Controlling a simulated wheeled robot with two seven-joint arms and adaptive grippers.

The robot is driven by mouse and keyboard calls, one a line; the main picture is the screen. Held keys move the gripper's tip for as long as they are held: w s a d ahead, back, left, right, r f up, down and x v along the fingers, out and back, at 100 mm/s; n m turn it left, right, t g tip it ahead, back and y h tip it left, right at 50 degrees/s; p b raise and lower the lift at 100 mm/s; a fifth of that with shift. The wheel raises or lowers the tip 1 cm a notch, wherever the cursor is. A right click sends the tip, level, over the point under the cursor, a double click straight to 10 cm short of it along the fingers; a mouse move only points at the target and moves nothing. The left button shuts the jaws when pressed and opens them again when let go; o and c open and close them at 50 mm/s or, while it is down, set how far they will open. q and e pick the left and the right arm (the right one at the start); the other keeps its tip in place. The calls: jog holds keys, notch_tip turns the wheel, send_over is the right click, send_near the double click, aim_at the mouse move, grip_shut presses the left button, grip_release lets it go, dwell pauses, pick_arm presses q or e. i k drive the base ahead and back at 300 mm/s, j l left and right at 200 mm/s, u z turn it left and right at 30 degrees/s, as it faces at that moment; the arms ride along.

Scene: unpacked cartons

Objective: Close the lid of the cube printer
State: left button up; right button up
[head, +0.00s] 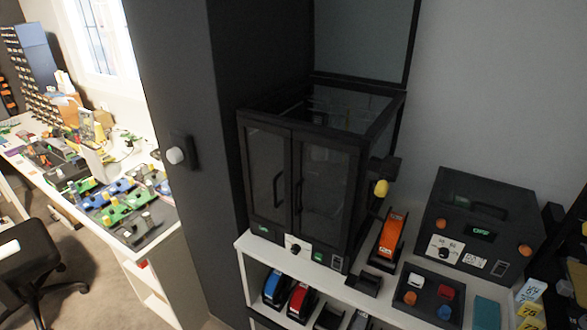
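The cube printer (293,192) is a black box-shaped frame with clear panels. It stands on the white shelf unit, right of the tall dark cabinet. Its two front doors look shut, each with a black handle. Its lid (362,40) is a clear panel in a dark frame, standing upright at the back edge of the printer, raised open. The lid's upper edge is cut off by the top of the view. The printer's top opening (335,108) is uncovered. Neither of my grippers is in view.
A tall dark cabinet (185,100) stands close on the printer's left. On the right are an orange tool (390,236), a button panel (427,293) and a black device (478,222) with a green display. A cluttered workbench (160,245) and a black chair (38,262) are at left.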

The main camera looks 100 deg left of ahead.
aim_at(416, 13)
jog(key=u, duration=3.3)
jog(key=i+j, duration=0.15)
jog(key=j, duration=0.25)
jog(key=i+j+u, duration=0.1)
jog(key=j, duration=0.35)
jog(key=i+j+u, duration=0.1)
jog(key=j, duration=0.3)
jog(key=i+j, duration=0.2)
jog(key=j, duration=0.2)
